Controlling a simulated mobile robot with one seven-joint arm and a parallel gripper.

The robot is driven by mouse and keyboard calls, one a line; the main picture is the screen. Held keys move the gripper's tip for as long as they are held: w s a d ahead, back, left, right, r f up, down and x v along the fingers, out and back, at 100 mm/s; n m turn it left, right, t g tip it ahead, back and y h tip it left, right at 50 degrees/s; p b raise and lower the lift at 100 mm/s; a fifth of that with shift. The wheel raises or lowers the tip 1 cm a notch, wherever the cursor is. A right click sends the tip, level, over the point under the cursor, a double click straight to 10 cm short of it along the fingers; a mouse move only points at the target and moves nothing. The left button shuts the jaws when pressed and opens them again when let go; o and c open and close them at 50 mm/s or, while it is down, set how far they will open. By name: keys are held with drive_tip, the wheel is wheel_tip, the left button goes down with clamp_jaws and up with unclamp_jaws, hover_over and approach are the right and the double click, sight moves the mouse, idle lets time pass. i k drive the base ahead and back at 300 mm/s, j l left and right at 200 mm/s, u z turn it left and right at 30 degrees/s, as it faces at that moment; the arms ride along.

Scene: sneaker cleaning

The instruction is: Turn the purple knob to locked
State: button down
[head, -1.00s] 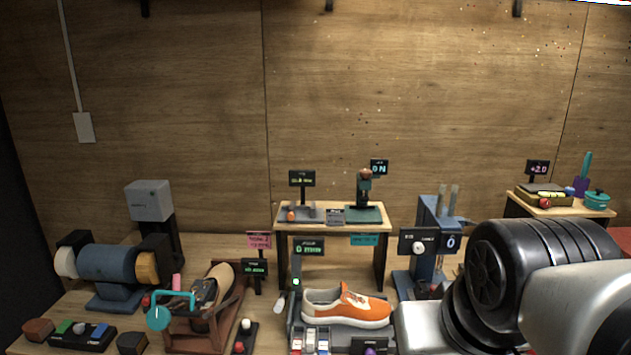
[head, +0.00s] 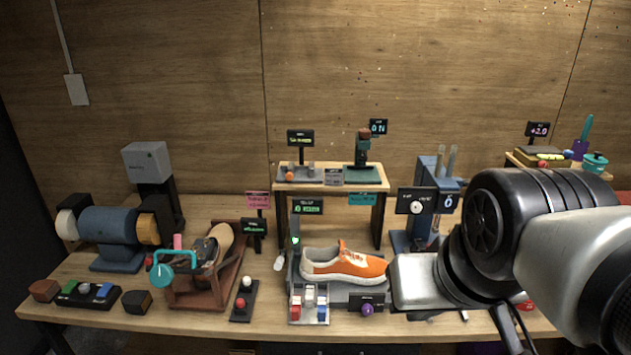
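The purple knob (head: 367,309) sits low on the front of the sneaker stand, under a small dark label plate (head: 366,299) whose text is too small to read. An orange sneaker (head: 344,264) with a white sole lies on the stand above it. The fingers of my gripper cannot be made out. The knob's setting cannot be read.
Red, white and blue switches (head: 309,302) stand just left of the knob. A black box with red and white buttons (head: 243,301) is further left. The table's front edge (head: 190,329) is just below.

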sight(367, 309)
drive_tip(key=i+j+z, duration=0.15)
drive_tip(key=k+j+z, duration=0.25)
drive_tip(key=j, duration=0.15)
drive_tip(key=j+z, duration=0.25)
drive_tip(key=j, duration=0.15)
drive_tip(key=k, duration=0.05)
